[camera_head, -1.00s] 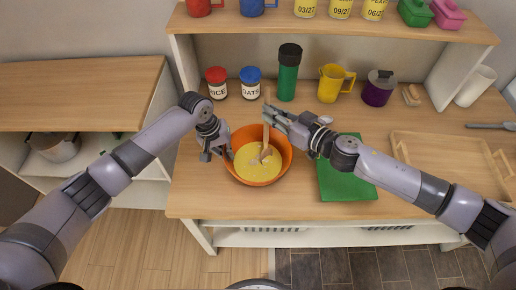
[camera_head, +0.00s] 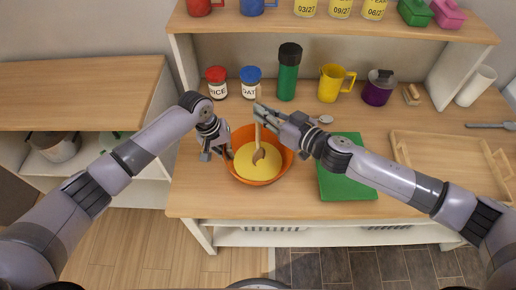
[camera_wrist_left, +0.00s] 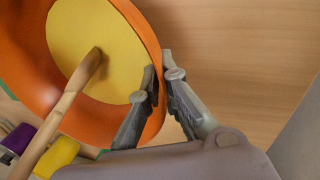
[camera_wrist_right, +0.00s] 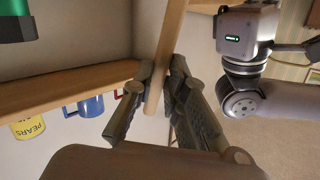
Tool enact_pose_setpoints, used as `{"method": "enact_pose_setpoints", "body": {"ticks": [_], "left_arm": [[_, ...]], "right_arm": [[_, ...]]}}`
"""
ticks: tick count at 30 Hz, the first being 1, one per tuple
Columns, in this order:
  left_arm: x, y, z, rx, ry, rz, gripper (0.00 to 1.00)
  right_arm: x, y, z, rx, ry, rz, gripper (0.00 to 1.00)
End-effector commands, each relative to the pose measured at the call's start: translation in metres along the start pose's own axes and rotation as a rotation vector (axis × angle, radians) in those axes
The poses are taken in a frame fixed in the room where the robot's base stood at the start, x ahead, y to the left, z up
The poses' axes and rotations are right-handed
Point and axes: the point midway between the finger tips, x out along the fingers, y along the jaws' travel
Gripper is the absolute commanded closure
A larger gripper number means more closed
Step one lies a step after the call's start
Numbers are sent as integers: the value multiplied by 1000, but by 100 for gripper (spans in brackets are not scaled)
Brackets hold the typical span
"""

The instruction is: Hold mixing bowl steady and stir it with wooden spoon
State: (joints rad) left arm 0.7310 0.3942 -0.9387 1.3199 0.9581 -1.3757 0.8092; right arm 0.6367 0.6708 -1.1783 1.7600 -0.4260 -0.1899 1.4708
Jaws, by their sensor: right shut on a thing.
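The orange mixing bowl (camera_head: 284,168) sits on the counter with yellow contents (camera_head: 255,172) inside. My left gripper (camera_head: 215,145) is at the bowl's left side. In the left wrist view its fingers (camera_wrist_left: 160,84) straddle the bowl's rim (camera_wrist_left: 150,35), one inside and one outside, closed on the wall. My right gripper (camera_head: 262,112) is above the bowl's back side, shut on the wooden spoon's handle. The wooden spoon (camera_head: 257,136) stands nearly upright, its head in the yellow contents. The right wrist view shows its handle (camera_wrist_right: 168,45) between the fingers (camera_wrist_right: 160,75).
A green board (camera_head: 345,180) lies right of the bowl, under my right arm. Rice (camera_head: 216,88) and oats (camera_head: 250,88) jars, a green bottle (camera_head: 288,80) and a yellow mug (camera_head: 333,85) stand behind. A wooden tray (camera_head: 445,150) lies at the right.

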Motion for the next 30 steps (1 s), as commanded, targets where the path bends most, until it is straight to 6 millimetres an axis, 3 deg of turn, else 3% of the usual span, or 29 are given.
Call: {"method": "enact_pose_setpoints", "body": {"ticks": [30], "left_arm": [[0,-1,0,1,1,-2,100]], "right_arm": [[-17,-18,-100,-1,1,-1,100]]}}
